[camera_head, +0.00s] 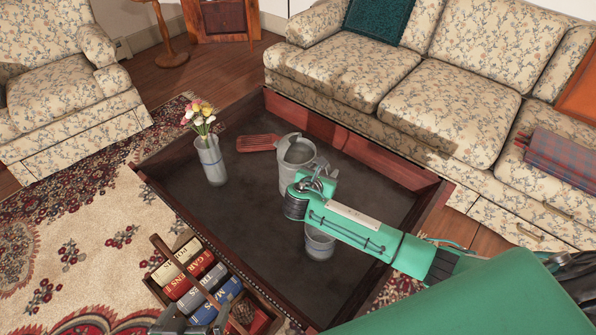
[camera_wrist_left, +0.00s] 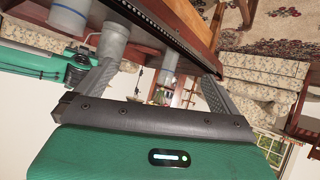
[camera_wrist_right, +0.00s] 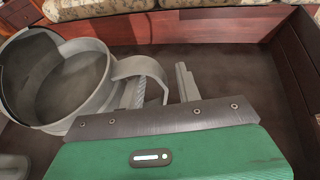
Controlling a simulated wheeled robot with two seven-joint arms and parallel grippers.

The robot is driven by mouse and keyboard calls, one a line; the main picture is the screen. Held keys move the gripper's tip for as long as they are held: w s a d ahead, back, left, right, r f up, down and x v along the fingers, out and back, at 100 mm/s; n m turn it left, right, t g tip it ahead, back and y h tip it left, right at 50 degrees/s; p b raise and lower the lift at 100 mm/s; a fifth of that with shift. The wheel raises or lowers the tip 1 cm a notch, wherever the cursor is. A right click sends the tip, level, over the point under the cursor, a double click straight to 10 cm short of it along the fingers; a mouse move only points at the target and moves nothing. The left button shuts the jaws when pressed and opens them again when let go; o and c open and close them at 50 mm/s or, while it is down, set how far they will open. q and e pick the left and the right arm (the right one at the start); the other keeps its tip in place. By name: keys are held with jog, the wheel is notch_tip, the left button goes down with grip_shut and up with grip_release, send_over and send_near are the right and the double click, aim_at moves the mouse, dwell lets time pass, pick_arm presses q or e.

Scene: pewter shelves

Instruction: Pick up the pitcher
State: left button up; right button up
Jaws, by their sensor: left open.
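The grey metal pitcher (camera_head: 283,181) stands on the dark top of the low table in the head view. It has a wide open mouth. In the right wrist view its round rim and body (camera_wrist_right: 100,62) fill the left, with its curved handle (camera_wrist_right: 146,66) toward the gripper. My right gripper (camera_wrist_right: 158,88) is at the handle, one finger on each side of it. The fingers are partly apart, and I cannot tell whether they touch the handle. My left gripper (camera_wrist_left: 160,85) is open and empty, low at the bottom left of the head view, away from the pitcher.
A book caddy (camera_head: 158,290) sits at the table's near left. The table has a raised wooden rim (camera_head: 400,170).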

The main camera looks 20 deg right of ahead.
jog(key=shift+b+x, duration=0.35)
jog(key=shift+x, duration=0.8)
pick_arm(q)
jog(key=shift+w+d+r+t+h, duration=0.1)
jog(key=shift+d+t+h, duration=0.15)
jog(key=shift+d+t, duration=0.25)
jog(key=shift+w+d+r+t+h, duration=0.1)
jog(key=shift+d+t+h, duration=0.15)
jog(key=shift+d+t, duration=0.25)
pick_arm(e)
jog(key=shift+w+d+f, duration=0.3)
jog(key=shift+w+d, duration=0.1)
jog(key=shift+d, duration=0.1)
grip_shut()
jog(key=shift+w+r, duration=0.1)
jog(key=shift+r, duration=0.05)
